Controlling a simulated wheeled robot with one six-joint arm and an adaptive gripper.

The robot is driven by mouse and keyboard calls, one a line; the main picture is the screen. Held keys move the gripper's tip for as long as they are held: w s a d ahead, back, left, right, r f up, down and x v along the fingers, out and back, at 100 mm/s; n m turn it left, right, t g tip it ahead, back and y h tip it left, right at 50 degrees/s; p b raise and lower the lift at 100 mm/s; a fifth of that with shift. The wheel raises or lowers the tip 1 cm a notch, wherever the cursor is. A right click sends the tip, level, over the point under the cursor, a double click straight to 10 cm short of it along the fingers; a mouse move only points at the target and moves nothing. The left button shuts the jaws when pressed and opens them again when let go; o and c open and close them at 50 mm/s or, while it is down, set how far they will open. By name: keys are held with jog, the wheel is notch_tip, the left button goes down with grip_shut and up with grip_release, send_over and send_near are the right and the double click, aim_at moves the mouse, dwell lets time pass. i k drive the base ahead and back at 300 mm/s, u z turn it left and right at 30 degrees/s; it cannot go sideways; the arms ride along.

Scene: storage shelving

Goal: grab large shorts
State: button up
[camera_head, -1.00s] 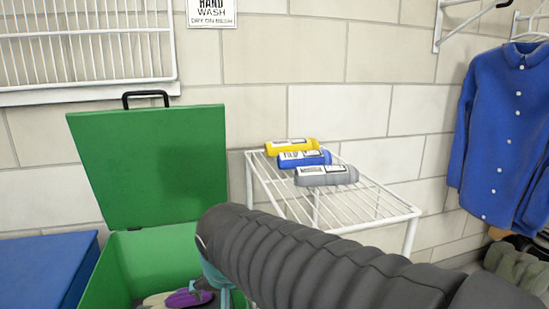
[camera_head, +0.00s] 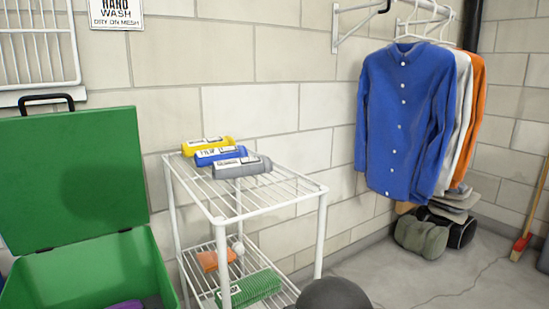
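I cannot make out any large shorts for certain. The open green bin (camera_head: 90,262) stands at the lower left with its lid (camera_head: 75,175) raised. A small part of a purple thing (camera_head: 125,304) shows inside it; the picture's lower edge cuts off the rest of the bin's contents. Only a dark rounded part of my arm shows at the bottom centre. My gripper is out of view, so what it holds, if anything, cannot be seen.
A white wire rack (camera_head: 233,208) holds yellow, blue and grey bottles on top, with a green striped cloth (camera_head: 248,288) and an orange thing (camera_head: 214,260) below. A blue shirt (camera_head: 403,125) and other garments hang at right. Bags (camera_head: 424,238) sit beneath.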

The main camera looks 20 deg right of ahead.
aim_at(204, 158)
jog(key=z, duration=0.15)
jog(key=k, duration=0.85)
jog(key=u, duration=0.5)
